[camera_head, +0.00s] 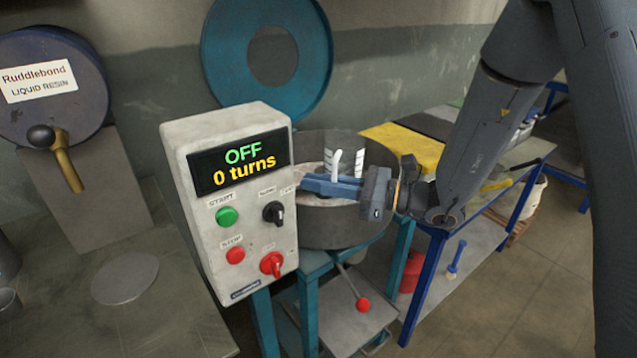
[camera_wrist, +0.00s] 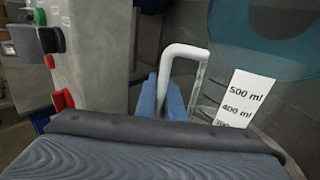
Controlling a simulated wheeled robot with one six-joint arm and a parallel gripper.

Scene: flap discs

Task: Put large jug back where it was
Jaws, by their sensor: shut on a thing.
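The large jug (camera_head: 358,158) is clear, with white scale labels and a white handle (camera_head: 337,162). In the head view it is over or inside the grey mixing drum (camera_head: 345,226); I cannot tell how deep. My gripper (camera_head: 322,186) is shut on the handle, its blue fingers in front of the drum's opening. In the wrist view the white handle (camera_wrist: 183,52) rises between the fingers (camera_wrist: 164,98), and the scale (camera_wrist: 240,102) reads 500 ml and 400 ml. The jug's lower part is hidden.
A control box (camera_head: 226,200) reading "OFF 0 turns" stands close left of my gripper. Left are a "Ruddlebond liquid resin" drum (camera_head: 50,105) with a tap (camera_head: 68,165) and a round plate (camera_head: 125,280) on the bench. A blue-framed table (camera_head: 470,215) stands right.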

